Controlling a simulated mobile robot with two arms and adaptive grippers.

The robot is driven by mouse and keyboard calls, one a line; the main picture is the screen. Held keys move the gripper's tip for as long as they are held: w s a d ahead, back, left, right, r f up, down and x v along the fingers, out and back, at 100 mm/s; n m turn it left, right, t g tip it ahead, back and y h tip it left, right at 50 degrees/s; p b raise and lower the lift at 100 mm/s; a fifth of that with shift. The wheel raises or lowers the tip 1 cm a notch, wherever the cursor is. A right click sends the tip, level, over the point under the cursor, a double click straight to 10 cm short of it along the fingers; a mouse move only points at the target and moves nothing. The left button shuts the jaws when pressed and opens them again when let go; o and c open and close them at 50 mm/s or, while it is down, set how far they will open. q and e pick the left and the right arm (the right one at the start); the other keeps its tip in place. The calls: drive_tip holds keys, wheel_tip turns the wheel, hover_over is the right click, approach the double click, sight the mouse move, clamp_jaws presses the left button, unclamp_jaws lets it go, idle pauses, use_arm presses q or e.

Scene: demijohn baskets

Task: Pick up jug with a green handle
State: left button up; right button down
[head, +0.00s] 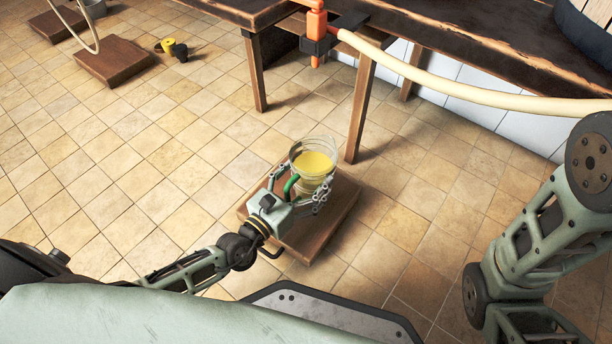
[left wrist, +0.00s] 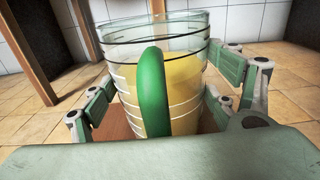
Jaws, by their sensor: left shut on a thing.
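The jug (head: 314,164) is clear glass with a green handle and holds yellow liquid. In the head view it is at or just above a low wooden board (head: 330,228) on the tiled floor; I cannot tell whether it touches the board. My left gripper (head: 302,195) is shut on the jug, its fingers on either side of the body. In the left wrist view the jug (left wrist: 190,85) looks upright and fills the middle, with the green handle (left wrist: 153,92) facing the palm. My right gripper is not in view; only my right arm shows.
A wooden table (head: 450,52) stands behind, its leg (head: 361,110) close to the jug. A pale hose (head: 460,92) with an orange fitting (head: 317,30) crosses the table edge. Other wooden boards (head: 115,62) and small yellow and black items (head: 172,48) are at upper left. Floor at left is clear.

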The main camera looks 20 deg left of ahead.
use_arm(q)
drive_tip(key=c, duration=0.6)
drive_tip(key=shift+w+a+r, duration=0.1)
drive_tip(key=shift+r, duration=0.25)
drive_tip(key=shift+r, duration=0.2)
drive_tip(key=shift+a, duration=0.1)
drive_tip(key=shift+w+a+r+b, duration=0.15)
drive_tip(key=shift+w+a, duration=0.15)
drive_tip(key=shift+a, duration=0.35)
drive_tip(key=shift+w+a+r+b, duration=0.15)
drive_tip(key=shift+w+a, duration=0.1)
drive_tip(key=shift+a, duration=0.35)
drive_tip(key=shift+a, duration=0.1)
drive_tip(key=shift+w+a+r+b, duration=0.2)
drive_tip(key=shift+w+a+b, duration=0.3)
drive_tip(key=shift+a, duration=0.55)
drive_tip(key=shift+w+a+r+b, duration=0.25)
drive_tip(key=shift+a+b, duration=0.45)
drive_tip(key=shift+a, duration=0.4)
drive_tip(key=shift+w+a+r+b, duration=0.15)
drive_tip(key=shift+w+a+b, duration=0.35)
drive_tip(key=shift+a, duration=0.55)
